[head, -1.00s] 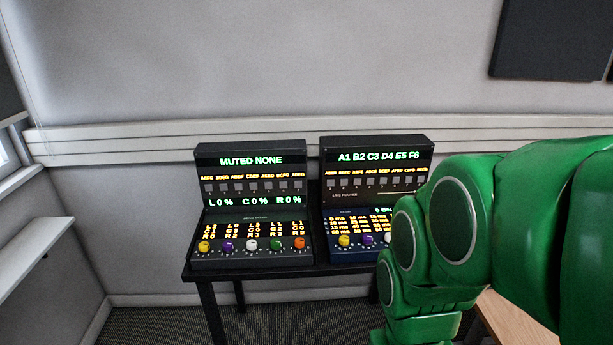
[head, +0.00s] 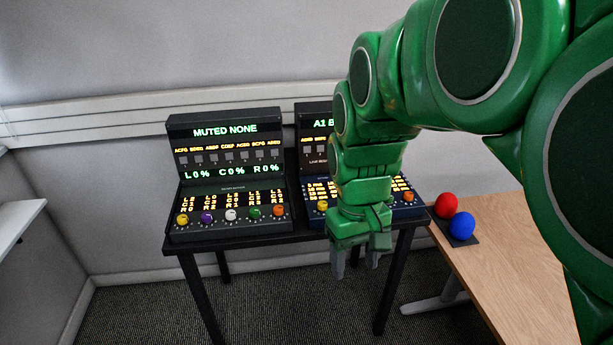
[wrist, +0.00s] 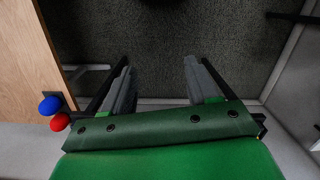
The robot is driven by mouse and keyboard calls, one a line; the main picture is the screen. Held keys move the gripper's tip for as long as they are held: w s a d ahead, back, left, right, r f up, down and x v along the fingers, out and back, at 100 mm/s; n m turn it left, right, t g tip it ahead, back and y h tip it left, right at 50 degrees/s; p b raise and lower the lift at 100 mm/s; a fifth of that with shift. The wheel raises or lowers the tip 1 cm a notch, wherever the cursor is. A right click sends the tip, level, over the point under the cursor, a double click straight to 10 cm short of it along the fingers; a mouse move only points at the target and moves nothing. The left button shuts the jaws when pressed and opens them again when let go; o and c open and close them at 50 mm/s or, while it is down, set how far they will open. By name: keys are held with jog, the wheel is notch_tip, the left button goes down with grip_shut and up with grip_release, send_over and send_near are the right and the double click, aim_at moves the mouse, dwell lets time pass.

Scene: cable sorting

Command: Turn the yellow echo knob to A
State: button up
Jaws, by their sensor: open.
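Two yellow knobs are in the head view. One yellow knob (head: 182,219) is at the left end of the left console's (head: 226,125) knob row. The other yellow knob (head: 322,205) is at the left end of the right console's (head: 312,109) row, just left of my wrist. The small labels are too blurred to tell which is echo or where each points. My gripper (head: 355,264) is open and empty, fingers down, in front of the right console and touching no knob. My arm hides much of that console. In the wrist view the gripper (wrist: 158,75) shows bare floor between its fingers.
Both consoles stand on a black table (head: 240,237). A wooden desk (head: 510,255) on the right holds a red ball (head: 446,205) and a blue ball (head: 462,226). A white ledge (head: 20,222) is at far left. The floor in front is clear.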

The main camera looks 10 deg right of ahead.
jog(key=w+f+n, duration=0.3)
jog(key=w, duration=1.8)
jog(key=n+t, duration=0.2)
send_over(323, 203)
jog(key=f, duration=0.7)
jog(key=shift+s+a+f, duration=0.25)
jog(key=shift+w+d+f, duration=0.1)
jog(key=shift+f, duration=1.9)
jog(key=shift+w+d+f, duration=0.1)
jog(key=shift+f, duration=1.9)
jog(key=c, duration=1)
jog(key=shift+c, duration=0.2)
